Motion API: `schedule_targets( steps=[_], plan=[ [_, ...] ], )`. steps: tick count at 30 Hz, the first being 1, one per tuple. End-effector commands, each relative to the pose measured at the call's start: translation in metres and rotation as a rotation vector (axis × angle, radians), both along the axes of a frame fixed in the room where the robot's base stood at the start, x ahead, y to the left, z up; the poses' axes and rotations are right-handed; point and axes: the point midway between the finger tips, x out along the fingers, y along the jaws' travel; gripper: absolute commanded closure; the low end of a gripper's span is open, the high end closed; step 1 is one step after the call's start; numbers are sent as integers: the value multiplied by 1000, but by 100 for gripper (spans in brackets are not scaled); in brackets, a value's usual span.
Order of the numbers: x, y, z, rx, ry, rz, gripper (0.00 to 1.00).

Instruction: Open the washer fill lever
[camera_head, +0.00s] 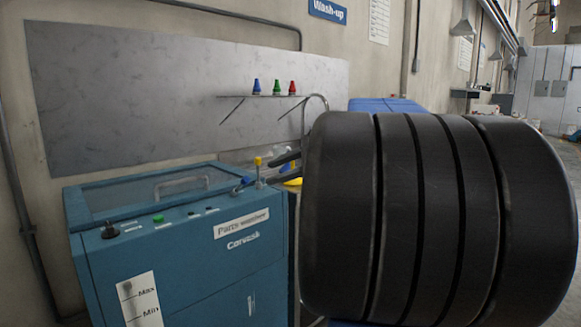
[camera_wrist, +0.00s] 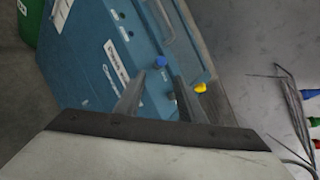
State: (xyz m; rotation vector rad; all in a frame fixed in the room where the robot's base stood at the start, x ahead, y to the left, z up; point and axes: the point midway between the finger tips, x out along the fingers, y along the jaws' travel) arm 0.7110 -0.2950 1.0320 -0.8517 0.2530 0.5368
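The teal parts washer (camera_head: 180,255) stands at the left in the head view; its top panel also shows in the wrist view (camera_wrist: 100,50). At the panel's right end are a blue-tipped lever (camera_head: 243,181) and an upright post with a yellow cap (camera_head: 258,161). The wrist view shows the blue tip (camera_wrist: 160,62) and the yellow cap (camera_wrist: 200,88). I cannot tell which is the fill lever. My gripper (camera_wrist: 159,79) is open, its fingers spread over this end of the panel. The blue tip shows just beyond the gap, the yellow cap beside the right finger. Contact cannot be told.
The washer's closed lid with a handle (camera_head: 181,184) lies behind the panel. A wall shelf (camera_head: 262,96) with blue, green and red nozzles is above right. A grey metal sheet (camera_head: 150,90) covers the wall. My arm hides much of the head view's right side.

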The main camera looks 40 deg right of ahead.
Motion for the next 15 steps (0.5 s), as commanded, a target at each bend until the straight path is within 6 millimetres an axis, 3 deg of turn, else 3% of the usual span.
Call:
schedule_targets(
  steps=[6,15],
  plan=[
    [-24,-10,12,-1,-1,-2,64],
    [-38,-16,19,0,-1,-1,64]
  ],
)
